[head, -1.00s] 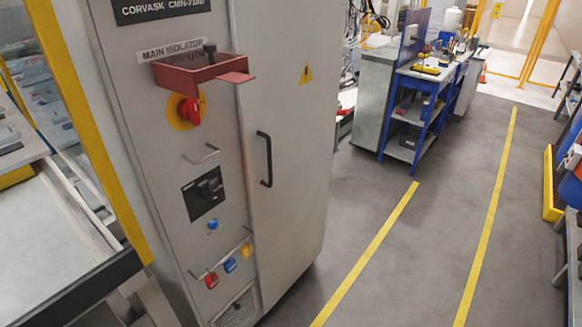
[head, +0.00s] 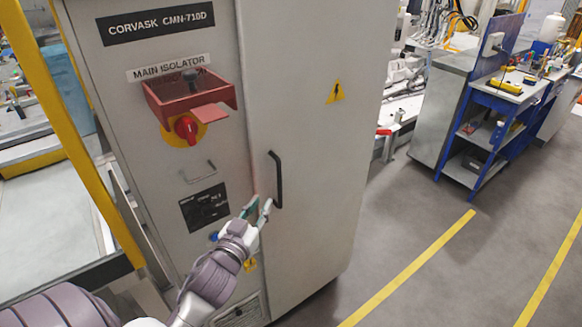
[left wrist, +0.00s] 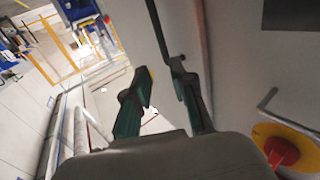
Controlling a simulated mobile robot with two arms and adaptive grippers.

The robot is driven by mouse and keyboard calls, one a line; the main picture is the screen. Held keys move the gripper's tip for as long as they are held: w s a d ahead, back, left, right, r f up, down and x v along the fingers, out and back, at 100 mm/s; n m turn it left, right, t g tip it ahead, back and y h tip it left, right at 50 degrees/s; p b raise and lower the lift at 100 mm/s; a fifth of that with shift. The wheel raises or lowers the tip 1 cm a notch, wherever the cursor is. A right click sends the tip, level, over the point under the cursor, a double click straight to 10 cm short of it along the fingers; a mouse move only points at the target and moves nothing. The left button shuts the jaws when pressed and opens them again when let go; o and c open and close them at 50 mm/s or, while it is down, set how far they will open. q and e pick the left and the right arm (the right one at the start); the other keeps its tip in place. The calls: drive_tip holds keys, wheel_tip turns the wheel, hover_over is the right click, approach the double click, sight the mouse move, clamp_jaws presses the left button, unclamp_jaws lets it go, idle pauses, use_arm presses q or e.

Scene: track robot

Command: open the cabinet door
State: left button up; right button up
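The grey cabinet door (head: 320,130) is closed flush beside the control panel. Its black vertical bar handle (head: 277,180) is near the door's left edge. My left gripper (head: 262,206) is just left of the handle's lower end, in front of the panel seam. In the left wrist view my left gripper (left wrist: 161,72) has its two green-and-black fingers apart, with nothing held between them. The black handle (left wrist: 158,28) runs down towards the right fingertip; whether they touch I cannot tell. My right gripper is in neither view.
A red bracket (head: 190,98) juts out above the red isolator knob (head: 186,128). A small metal pull (head: 198,172) sticks out below. A yellow post (head: 70,130) stands at left. Floor (head: 400,235) right of the cabinet is clear; a blue workbench (head: 490,130) stands beyond.

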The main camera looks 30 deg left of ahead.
use_arm(q)
drive_tip(key=p, duration=0.2)
approach(278, 175)
drive_tip(key=w, duration=0.5)
drive_tip(key=w+a+p, duration=0.1)
drive_tip(key=w, duration=0.2)
drive_tip(key=w+a, duration=0.1)
drive_tip(key=w, duration=0.1)
drive_tip(key=shift+w+p, duration=0.3)
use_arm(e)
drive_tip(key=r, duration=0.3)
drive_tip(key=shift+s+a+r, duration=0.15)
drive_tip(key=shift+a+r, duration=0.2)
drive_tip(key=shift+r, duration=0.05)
use_arm(q)
clamp_jaws()
